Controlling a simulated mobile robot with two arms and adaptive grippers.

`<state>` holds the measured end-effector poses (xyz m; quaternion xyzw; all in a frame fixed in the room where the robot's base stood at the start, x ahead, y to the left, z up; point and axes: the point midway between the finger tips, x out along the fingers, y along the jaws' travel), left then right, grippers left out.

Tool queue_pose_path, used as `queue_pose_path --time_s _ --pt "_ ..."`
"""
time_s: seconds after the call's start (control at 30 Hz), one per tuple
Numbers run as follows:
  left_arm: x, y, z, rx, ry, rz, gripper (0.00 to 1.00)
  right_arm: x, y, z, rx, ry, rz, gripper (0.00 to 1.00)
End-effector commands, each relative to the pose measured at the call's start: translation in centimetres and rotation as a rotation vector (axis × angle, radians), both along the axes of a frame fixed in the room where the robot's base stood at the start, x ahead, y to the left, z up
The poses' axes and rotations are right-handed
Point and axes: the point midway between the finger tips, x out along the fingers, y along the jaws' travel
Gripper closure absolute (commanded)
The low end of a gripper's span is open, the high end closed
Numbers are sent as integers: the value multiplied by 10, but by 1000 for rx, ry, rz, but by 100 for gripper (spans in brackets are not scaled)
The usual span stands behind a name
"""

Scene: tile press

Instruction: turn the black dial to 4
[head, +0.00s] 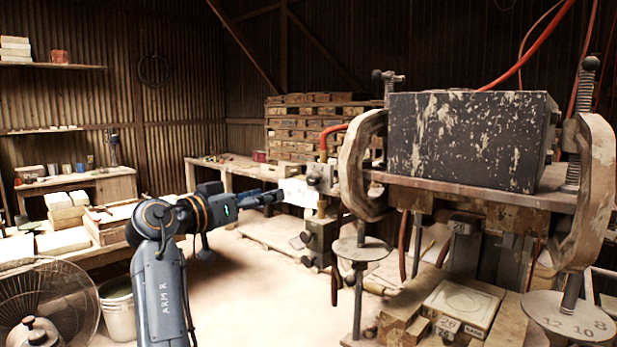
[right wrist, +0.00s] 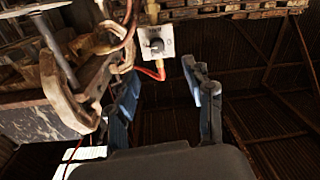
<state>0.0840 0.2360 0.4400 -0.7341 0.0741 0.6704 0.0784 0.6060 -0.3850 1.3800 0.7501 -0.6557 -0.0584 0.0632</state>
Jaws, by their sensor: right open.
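The black dial (right wrist: 156,45) sits on a small pale plate (right wrist: 166,38) in the right wrist view, seen between and beyond my fingers. The number it points to is too small to read. In the head view the pale plate (head: 299,193) shows beside the press, and my right gripper (head: 279,197) is in front of its left part; I cannot make out the dial there. My right gripper, also in the right wrist view (right wrist: 160,69), is open and empty, with its fingers pointing at the dial and apart from it. My left gripper is not in view.
The tile press with its dark speckled block (head: 470,138) stands just right of the plate. A red hose (right wrist: 150,73) runs by the dial. A fan (head: 45,300) and a bucket (head: 118,310) stand at the lower left. Floor between bench and press is mostly clear.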

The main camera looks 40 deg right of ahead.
Motion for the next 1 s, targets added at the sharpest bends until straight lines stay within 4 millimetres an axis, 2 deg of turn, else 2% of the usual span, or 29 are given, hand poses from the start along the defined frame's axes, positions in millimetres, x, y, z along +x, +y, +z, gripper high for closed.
queue_pose_path --time_s 0.1,0.27,0.5,0.7,0.83,1.0 --pt "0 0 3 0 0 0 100 -6 -5 11 0 -18 -21 48" --pt "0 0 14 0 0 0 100 -4 -26 14 -2 -16 -24 48" --pt "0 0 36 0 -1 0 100 2 -78 15 -2 -15 -24 48" --pt "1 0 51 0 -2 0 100 6 -114 14 -3 -16 -22 48" --pt "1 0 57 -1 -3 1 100 9 -128 13 -4 -15 -20 48" --pt "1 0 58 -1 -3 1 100 10 -137 11 -3 -17 -19 48"
